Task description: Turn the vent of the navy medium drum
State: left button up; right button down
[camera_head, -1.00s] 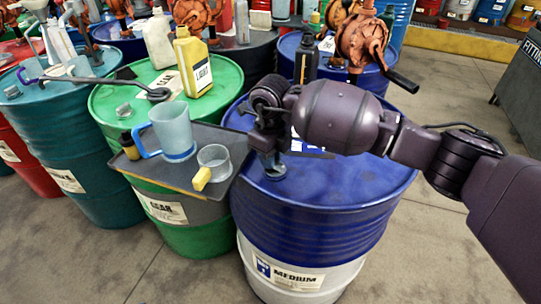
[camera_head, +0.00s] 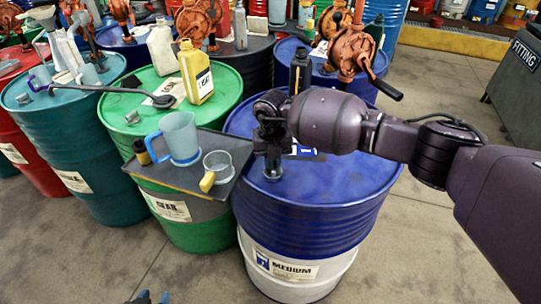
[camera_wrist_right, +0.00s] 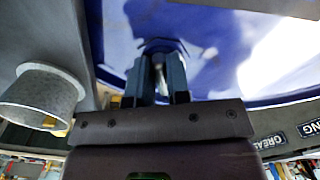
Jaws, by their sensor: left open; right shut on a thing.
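The navy medium drum (camera_head: 310,215) stands at the centre, with a blue upper half, a white lower half and a MEDIUM label. Its small grey vent (camera_head: 272,174) sits on the lid near the left front. My right gripper (camera_head: 272,158) points down over the vent and is shut on it. The right wrist view shows the fingers (camera_wrist_right: 160,82) closed around the vent (camera_wrist_right: 158,48), which they partly hide. Only the blue fingertips of my left gripper (camera_head: 153,298) show at the bottom edge, apart and empty over the floor.
A green drum (camera_head: 120,110) stands to the left. A rusty pump (camera_head: 352,52) is behind. Floor at the front is clear.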

jog(key=m+p, duration=0.2)
jog(key=m, duration=0.1)
jog(key=m+p, duration=0.1)
jog(key=shift+d+r+m, duration=0.25)
jog(key=shift+d+m, duration=0.05)
jog(key=shift+d+f+m+p, duration=0.1)
jog(key=shift+m+p, duration=0.7)
jog(key=shift+m, duration=0.3)
jog(key=shift+s+d+m+p, duration=0.1)
jog(key=shift+m+p, duration=0.3)
jog(key=shift+m, duration=0.3)
pick_arm(q)
notch_tip(320, 180, up, 8)
jog(key=w, duration=0.1)
jog(key=shift+f, duration=0.25)
pick_arm(e)
jog(key=shift+f+m, duration=0.1)
jog(key=shift+m, duration=0.3)
pick_arm(q)
jog(key=shift+w+r, duration=0.1)
jog(key=shift+w, duration=0.1)
pick_arm(e)
jog(key=c, duration=1.1)
grip_release()
pick_arm(q)
jog(key=shift+t, duration=0.3)
pick_arm(e)
notch_tip(320, 180, up, 11)
jog(key=shift+f, duration=0.1)
